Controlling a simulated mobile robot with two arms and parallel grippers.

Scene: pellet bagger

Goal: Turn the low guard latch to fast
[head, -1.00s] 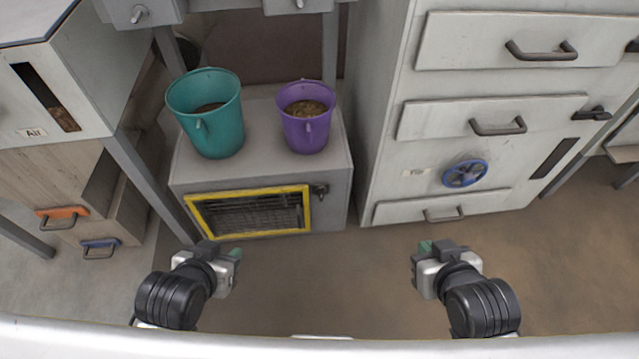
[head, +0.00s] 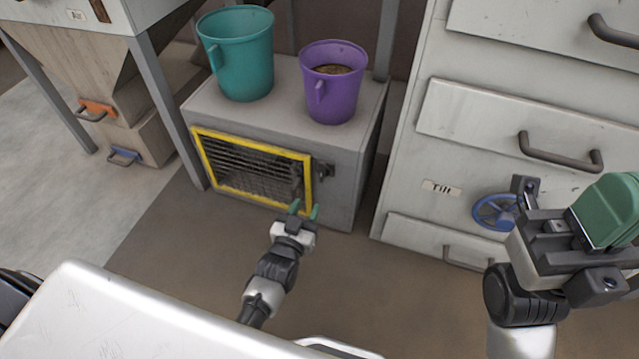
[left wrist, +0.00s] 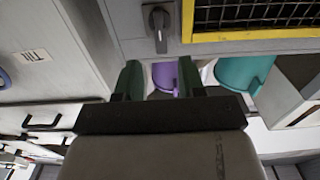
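The guard latch (head: 325,171) is a small dark handle on the grey box's front, just right of the yellow-framed mesh guard (head: 309,182). In the left wrist view, which looks upside down, the latch (left wrist: 159,27) is at the top, its handle upright in the picture, with the guard frame (left wrist: 250,35) to its right. My left gripper (head: 304,210) is open and empty, its green fingertips below and left of the latch in the head view, apart from it. My right gripper (head: 605,215) is raised at the right; its finger gap cannot be made out.
A teal bucket (head: 238,60) and a purple bucket (head: 335,90) stand on the grey box (head: 345,185). A drawer cabinet (head: 410,170) with a blue handwheel (head: 495,211) is at the right. A frame leg (head: 165,100) stands left of the box. The floor before it is clear.

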